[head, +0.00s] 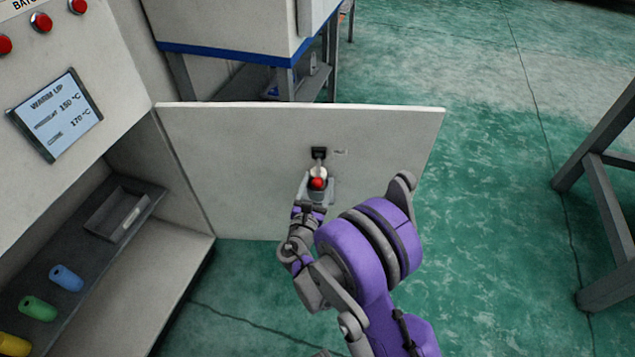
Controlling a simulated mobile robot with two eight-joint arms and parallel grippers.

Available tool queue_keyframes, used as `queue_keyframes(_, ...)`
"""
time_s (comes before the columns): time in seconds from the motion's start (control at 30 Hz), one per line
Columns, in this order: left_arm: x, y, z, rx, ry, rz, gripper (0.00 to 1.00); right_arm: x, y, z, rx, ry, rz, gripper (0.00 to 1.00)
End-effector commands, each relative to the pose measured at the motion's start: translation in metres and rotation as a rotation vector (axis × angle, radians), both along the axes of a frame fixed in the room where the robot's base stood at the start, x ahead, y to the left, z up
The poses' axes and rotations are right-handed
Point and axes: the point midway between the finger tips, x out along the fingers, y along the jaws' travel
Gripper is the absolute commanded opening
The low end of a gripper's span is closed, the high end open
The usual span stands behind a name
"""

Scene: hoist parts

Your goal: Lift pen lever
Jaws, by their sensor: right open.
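The lever is a short handle with a red knob (318,183) below a black bracket (319,153) on a pale upright panel (240,150). My right gripper (318,186) is open at the knob, with a finger on each side of it. I cannot tell whether the fingers touch the knob. My purple right arm comes up from the bottom and hides part of the panel's lower edge. My left gripper is not in view.
A machine with red buttons (41,22) and a display (55,114) stands at the left. A grey frame (600,190) stands right; green floor (490,200) between is clear.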

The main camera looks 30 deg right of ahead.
Motion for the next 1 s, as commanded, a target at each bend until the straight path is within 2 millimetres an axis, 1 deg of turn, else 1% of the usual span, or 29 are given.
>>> queue_keyframes(0.1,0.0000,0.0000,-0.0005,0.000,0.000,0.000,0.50,0.0044,-0.0049,0.0000,0.000,0.000,-0.001,0.70)
queue_keyframes(0.37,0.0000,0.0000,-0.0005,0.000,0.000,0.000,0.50,0.0052,-0.0054,0.0001,0.000,0.000,0.000,0.70)
queue_keyframes(0.47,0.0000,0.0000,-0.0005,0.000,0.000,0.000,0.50,0.0051,-0.0054,0.0001,0.000,0.000,0.000,0.54)
queue_keyframes(0.6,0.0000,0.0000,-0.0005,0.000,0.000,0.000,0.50,0.0051,-0.0052,0.0001,0.000,0.000,0.000,0.28)
queue_keyframes(0.67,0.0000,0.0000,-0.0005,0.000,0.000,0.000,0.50,0.0050,-0.0052,0.0001,0.000,0.000,0.000,0.18)
queue_keyframes(0.7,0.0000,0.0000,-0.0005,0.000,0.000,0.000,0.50,0.0050,-0.0052,0.0001,0.000,0.000,0.000,0.10)
queue_keyframes(0.77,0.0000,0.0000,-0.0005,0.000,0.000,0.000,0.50,0.0050,-0.0052,0.0001,0.000,0.000,0.000,0.00)
queue_keyframes(1.0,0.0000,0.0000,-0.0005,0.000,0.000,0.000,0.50,0.0050,-0.0052,0.0001,0.001,-0.001,0.000,0.00)
